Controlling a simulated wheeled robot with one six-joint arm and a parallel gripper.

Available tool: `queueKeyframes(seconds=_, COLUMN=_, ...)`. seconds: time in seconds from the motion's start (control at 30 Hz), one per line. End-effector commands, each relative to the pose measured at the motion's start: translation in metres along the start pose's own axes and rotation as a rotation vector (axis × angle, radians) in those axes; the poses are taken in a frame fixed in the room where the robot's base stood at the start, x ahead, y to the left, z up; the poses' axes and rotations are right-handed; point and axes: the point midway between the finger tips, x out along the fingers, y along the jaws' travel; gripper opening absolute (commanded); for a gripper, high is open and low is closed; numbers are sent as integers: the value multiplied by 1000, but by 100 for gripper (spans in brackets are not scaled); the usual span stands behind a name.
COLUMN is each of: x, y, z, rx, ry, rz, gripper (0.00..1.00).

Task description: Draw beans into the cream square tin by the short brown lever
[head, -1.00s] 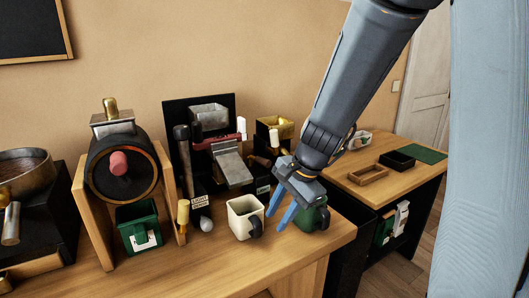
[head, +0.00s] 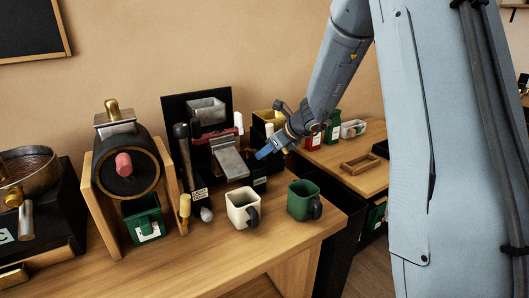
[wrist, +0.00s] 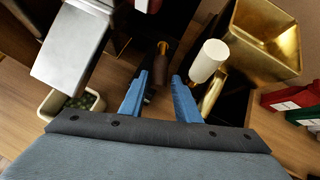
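The cream square tin (head: 238,216) stands on the bench with its dark handle to the right; in the wrist view its rim (wrist: 46,104) shows at lower left, with dark greenish contents inside. The short brown lever (wrist: 161,66) has a gold-coloured collar and lies between my fingertips in the wrist view; I cannot tell if they touch it. It is hidden behind my gripper in the head view. My gripper (head: 266,150) is open, above and behind the tins, in front of the gold bin (wrist: 262,42).
A cream-handled lever (wrist: 208,61) stands close to my right finger. A metal chute (head: 230,164) is to the left. A green mug-like tin (head: 301,202) stands right of the cream tin. The front bench edge is clear.

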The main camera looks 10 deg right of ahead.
Motion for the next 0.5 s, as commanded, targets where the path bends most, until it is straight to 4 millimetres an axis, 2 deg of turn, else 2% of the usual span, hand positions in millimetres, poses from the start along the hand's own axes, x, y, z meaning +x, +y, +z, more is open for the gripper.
queueKeyframes(seconds=0.2, x=16, y=0, z=0, rx=-1, ry=1, rz=1, gripper=29)
queueKeyframes(seconds=0.47, x=17, y=0, z=0, rx=-2, ry=0, rz=0, gripper=29)
queueKeyframes(seconds=0.5, x=17, y=0, z=0, rx=-2, ry=0, rz=0, gripper=26)
